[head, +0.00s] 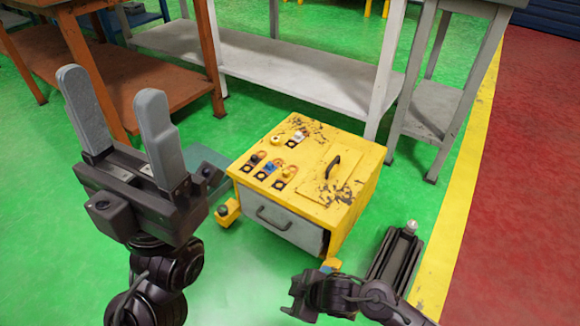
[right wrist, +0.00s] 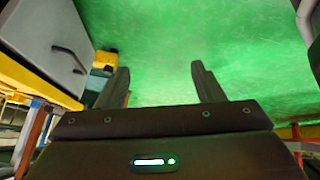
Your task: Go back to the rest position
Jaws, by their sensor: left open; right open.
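My left gripper (head: 112,88) is raised at the left of the head view, with its two grey fingers pointing up, apart and empty. My right gripper (right wrist: 162,78) shows in the right wrist view with two dark fingers apart and nothing between them, over green floor. In the head view my right arm (head: 365,297) is low at the bottom right, in front of the yellow cabinet. Its fingers cannot be made out clearly there.
A worn yellow cabinet (head: 305,165) with a grey drawer (head: 280,218) stands ahead; several small parts lie on its top. A grey workbench (head: 270,75) is behind, an orange-brown one (head: 125,85) at left.

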